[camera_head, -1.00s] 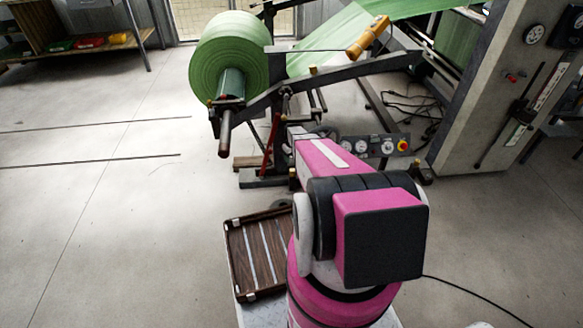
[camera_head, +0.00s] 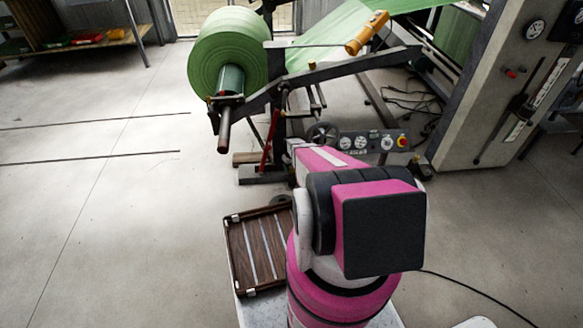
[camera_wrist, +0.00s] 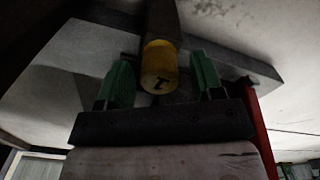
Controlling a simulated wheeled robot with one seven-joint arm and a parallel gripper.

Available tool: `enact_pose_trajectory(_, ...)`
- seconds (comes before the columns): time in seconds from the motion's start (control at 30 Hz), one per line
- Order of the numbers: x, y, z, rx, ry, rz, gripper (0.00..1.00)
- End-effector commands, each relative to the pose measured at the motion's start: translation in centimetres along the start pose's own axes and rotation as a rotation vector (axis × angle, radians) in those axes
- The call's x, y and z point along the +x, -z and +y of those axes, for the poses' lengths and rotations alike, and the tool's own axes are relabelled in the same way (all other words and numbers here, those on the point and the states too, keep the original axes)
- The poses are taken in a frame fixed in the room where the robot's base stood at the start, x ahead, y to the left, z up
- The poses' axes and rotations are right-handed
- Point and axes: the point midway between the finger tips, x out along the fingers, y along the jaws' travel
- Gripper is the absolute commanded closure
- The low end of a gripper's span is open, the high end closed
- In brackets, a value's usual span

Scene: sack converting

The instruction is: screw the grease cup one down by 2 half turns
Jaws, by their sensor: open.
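The grease cup one (camera_wrist: 159,66) is a yellow cylinder with a dark "1" on its end, in the middle of the wrist view. My gripper (camera_wrist: 161,80) has two green fingers, one on each side of the cup. There is a gap between each finger and the cup, so the gripper is open and holds nothing. A grey shaft or fitting (camera_wrist: 161,18) runs up behind the cup. In the head view my own arm hides the gripper, and I cannot make out the cup there.
The unwind stand holds a green roll (camera_head: 228,50). A control panel (camera_head: 368,143) with gauges and a red button, and a handwheel (camera_head: 323,135), sit beyond my arm. A brown slatted tray (camera_head: 262,250) is left of my arm. Open floor lies at the left.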

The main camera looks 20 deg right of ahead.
Motion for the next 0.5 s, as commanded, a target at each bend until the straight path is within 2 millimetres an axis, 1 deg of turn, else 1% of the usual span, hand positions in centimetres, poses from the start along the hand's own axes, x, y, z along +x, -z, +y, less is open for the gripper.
enact_pose_trajectory(0.1, -0.05, 0.0, 0.0, 0.0, 0.0, 0.0, 0.39)
enact_pose_trajectory(0.17, -0.05, 0.0, 0.0, 0.0, 0.0, 0.0, 0.59)
enact_pose_trajectory(0.2, -0.05, 0.0, 0.0, 0.0, 0.0, 0.0, 0.72)
enact_pose_trajectory(0.23, -0.06, 0.0, 0.0, 0.0, 0.0, 0.0, 0.81)
enact_pose_trajectory(0.27, -0.06, 0.0, 0.0, 0.0, 0.0, 0.0, 0.89)
enact_pose_trajectory(0.4, -0.07, 0.0, 0.0, 0.004, 0.0, 0.0, 0.89)
enact_pose_trajectory(0.5, -0.08, 0.01, 0.01, 0.04, 0.0, 0.0, 0.89)
